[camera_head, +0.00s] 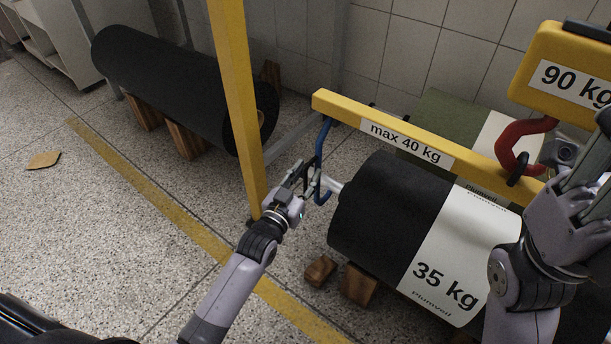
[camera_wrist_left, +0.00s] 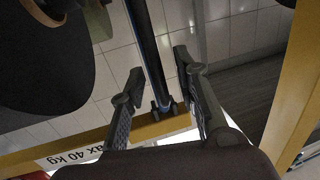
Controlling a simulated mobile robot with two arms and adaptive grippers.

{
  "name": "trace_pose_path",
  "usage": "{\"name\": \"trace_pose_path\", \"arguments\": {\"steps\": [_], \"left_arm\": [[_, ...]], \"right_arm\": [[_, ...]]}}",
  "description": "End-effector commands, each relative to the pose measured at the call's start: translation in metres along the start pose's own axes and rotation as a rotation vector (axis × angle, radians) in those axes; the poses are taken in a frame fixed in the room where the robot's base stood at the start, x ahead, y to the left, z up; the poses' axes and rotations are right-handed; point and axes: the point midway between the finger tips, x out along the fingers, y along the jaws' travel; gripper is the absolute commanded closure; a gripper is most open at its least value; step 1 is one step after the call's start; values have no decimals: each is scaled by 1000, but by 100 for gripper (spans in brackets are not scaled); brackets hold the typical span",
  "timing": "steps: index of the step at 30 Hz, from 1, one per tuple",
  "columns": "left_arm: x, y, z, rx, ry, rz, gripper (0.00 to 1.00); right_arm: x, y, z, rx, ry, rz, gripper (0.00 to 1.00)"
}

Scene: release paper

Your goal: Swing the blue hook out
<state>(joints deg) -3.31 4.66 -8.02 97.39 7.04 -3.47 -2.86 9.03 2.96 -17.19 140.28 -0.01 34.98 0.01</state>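The blue hook (camera_head: 320,150) hangs from the left end of the yellow beam marked "max 40 kg" (camera_head: 400,137). Its lower end is beside the pale core end (camera_head: 331,184) of the black 35 kg roll. My left gripper (camera_head: 304,177) is at the hook's lower half. In the left wrist view, the dark blue hook shaft (camera_wrist_left: 147,50) runs between the two spread fingers, with gaps at both sides. My right gripper (camera_head: 590,165) is at the right edge, near the red hook (camera_head: 520,140); its finger opening is unclear.
The 35 kg roll (camera_head: 385,215) rests on wooden blocks (camera_head: 358,284). A yellow post (camera_head: 237,100) stands close left of my left gripper. A yellow block marked "90 kg" (camera_head: 560,70) is above the red hook. Another black roll (camera_head: 170,80) lies at the back left. The left floor is mostly clear.

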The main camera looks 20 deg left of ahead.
Motion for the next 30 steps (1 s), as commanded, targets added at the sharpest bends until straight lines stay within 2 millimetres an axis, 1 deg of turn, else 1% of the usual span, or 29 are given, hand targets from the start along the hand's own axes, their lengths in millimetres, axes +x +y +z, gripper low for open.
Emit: {"name": "trace_pose_path", "arguments": {"steps": [2, 12, 15, 30], "left_arm": [[0, 0, 0, 0, 0, 0, 72], [0, 0, 0, 0, 0, 0, 95], [0, 0, 0, 0, 0, 0, 100], [-1, 0, 0, 0, 0, 0, 100]], "right_arm": [[0, 0, 0, 0, 0, 0, 60], [0, 0, 0, 0, 1, 0, 60], [0, 0, 0, 0, 1, 0, 60], [0, 0, 0, 0, 0, 0, 60]]}}
